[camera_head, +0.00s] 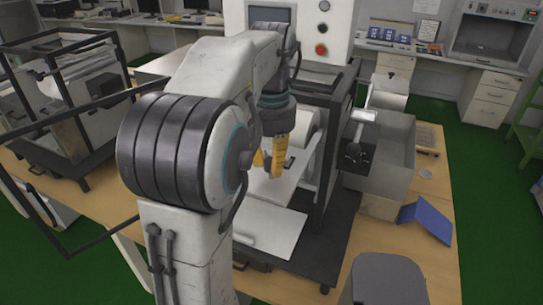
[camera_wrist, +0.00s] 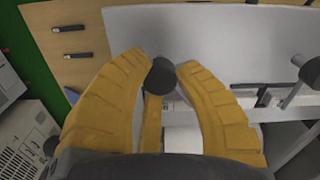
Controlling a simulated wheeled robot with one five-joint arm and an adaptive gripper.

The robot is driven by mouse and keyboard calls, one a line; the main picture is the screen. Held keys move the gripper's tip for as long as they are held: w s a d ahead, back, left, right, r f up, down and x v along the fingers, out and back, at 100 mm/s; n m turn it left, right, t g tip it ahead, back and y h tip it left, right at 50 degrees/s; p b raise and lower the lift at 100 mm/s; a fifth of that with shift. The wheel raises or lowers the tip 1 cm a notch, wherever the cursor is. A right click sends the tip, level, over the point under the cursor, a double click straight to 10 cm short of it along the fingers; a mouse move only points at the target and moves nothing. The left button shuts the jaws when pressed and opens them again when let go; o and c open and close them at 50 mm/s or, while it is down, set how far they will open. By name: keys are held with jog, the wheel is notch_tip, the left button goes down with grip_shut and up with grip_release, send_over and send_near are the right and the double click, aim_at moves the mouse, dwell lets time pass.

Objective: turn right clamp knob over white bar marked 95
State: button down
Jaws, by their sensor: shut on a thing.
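My gripper (camera_wrist: 162,68) has yellow fingers, and in the wrist view they close around a round black clamp knob (camera_wrist: 160,78). Two fingertips touch it on either side, and a third finger lies below it. A second dark knob (camera_wrist: 310,72) on a grey stem stands apart at the right edge. A white bar-like part shows between the fingers below the held knob; no 95 marking is readable. In the head view my gripper (camera_head: 271,160) points down inside the dark-framed test machine (camera_head: 340,115); the held knob is hidden there.
A grey open box (camera_head: 388,155) and a blue sheet (camera_head: 428,218) are on the wooden table right of the machine. A dark-framed enclosure (camera_head: 70,100) stands at left. The machine's dark posts and a white plate (camera_head: 265,228) are close to my arm.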

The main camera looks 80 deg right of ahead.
jog(key=m, duration=0.3)
jog(key=shift+f+m+p, duration=0.1)
jog(key=shift+m+p, duration=0.2)
jog(key=shift+p, duration=0.1)
jog(key=shift+m, duration=1.7)
jog(key=shift+p, duration=0.3)
jog(key=c, duration=0.9)
grip_release()
notch_tip(320, 180, up, 12)
